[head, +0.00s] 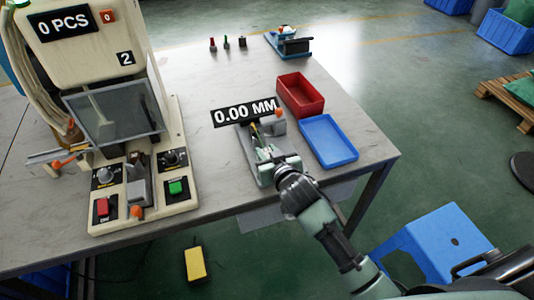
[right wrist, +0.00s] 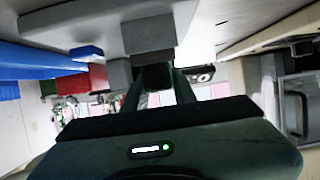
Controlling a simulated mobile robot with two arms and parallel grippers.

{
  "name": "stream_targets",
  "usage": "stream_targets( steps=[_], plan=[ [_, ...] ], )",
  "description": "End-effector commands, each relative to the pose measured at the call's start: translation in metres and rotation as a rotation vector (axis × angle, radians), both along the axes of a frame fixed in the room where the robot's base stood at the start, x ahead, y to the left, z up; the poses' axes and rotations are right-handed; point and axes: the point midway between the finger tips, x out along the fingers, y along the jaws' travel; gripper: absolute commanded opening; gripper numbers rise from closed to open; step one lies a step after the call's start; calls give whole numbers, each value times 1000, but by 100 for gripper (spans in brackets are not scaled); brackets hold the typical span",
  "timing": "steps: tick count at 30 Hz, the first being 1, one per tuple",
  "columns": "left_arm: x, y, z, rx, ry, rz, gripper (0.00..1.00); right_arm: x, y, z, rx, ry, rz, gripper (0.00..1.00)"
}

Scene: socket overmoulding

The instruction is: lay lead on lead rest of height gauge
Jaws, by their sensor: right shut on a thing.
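The height gauge (head: 246,150) is a grey fixture on the table, with a 0.00 MM display (head: 244,111) above it and an orange knob (head: 277,113). My right gripper (head: 266,152) is at the gauge, low over its base, and hides part of it. In the right wrist view its fingers (right wrist: 156,84) are shut on a dark piece (right wrist: 155,76), taken as the lead, close to a grey block. A small yellowish piece (head: 254,130) shows just beyond the fingertips. Whether the lead touches the lead rest cannot be told. My left gripper is not in view.
A red bin (head: 300,95) and a blue tray (head: 328,140) stand right of the gauge. The moulding machine (head: 182,190) stands at the left. A blue device (head: 289,45) and small coloured pieces (head: 227,42) are at the back. Bare table lies between machine and gauge.

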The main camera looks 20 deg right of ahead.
Motion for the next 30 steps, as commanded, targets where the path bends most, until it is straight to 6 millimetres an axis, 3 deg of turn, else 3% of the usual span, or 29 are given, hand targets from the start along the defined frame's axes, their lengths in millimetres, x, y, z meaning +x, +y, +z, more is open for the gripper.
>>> stream_targets(
  steps=[12, 13, 15, 26, 30],
  plan=[
    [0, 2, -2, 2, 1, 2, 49, 0, 0, -7, 1, 0, 1, 0],
    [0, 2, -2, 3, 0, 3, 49, 0, 0, -7, 1, 0, 1, 30],
    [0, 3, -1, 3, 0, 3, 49, 0, 0, -7, 1, -1, 1, 49],
    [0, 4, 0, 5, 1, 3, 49, 0, 0, -3, 0, -1, 0, 49],
    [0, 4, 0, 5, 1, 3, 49, -14, 0, 2, 0, -1, 1, 49]
  ],
)
